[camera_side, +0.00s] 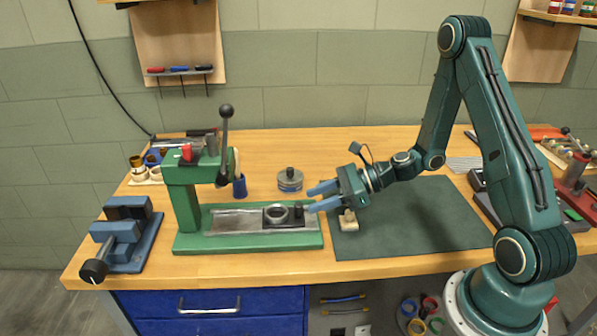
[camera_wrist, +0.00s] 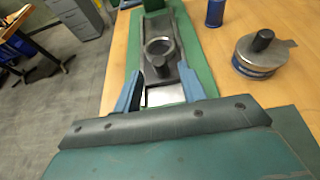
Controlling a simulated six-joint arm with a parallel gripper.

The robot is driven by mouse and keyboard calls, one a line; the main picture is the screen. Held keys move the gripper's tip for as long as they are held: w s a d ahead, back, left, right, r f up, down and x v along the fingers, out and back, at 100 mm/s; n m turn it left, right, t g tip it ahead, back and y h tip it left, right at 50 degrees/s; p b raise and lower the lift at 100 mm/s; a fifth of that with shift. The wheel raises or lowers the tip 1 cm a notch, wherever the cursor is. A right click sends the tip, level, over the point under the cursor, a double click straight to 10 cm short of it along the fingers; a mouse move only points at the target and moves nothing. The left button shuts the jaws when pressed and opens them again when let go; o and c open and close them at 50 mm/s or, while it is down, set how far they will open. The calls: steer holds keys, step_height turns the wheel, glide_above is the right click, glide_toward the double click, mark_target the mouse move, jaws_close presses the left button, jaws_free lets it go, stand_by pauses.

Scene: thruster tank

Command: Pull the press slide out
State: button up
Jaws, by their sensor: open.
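The press (camera_side: 184,205) is green, with a black-knobbed lever standing up, on the left half of the bench. In the wrist view my gripper (camera_wrist: 164,88) has one finger on each side of the slide's near end; the knob is not between closed fingers.
A round grey tin (camera_side: 290,180) and a blue cup (camera_side: 239,186) stand behind the press. A blue vise (camera_side: 125,235) is at the left. A dark green mat (camera_side: 420,220) lies under my arm, with a small beige block (camera_side: 348,220) at its left edge.

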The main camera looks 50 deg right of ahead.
steer(key=shift+v, duration=4.55)
steer(key=shift+s+f, duration=0.1)
steer(key=shift+s+a+r+n+g, duration=0.1)
steer(key=shift+a+n+g, duration=0.15)
steer(key=shift+n, duration=0.25)
steer(key=shift+s+a+r+n+g, duration=0.1)
steer(key=shift+a+r+n+g, duration=0.05)
steer(key=shift+a+n, duration=0.3)
steer(key=s+a+r+n+g+h, duration=0.1)
steer(key=s+r+n+h, duration=0.3)
steer(key=s+r+n, duration=0.4)
steer(key=s+a+r+n+g+h, duration=0.2)
steer(key=s+a+r+n+h, duration=0.2)
steer(key=n, duration=1.3)
steer(key=s+r+h, duration=0.1)
steer(key=s+r, duration=0.2)
steer(key=r, duration=0.1)
steer(key=shift+s+a, duration=0.3)
steer(key=shift+s, duration=0.05)
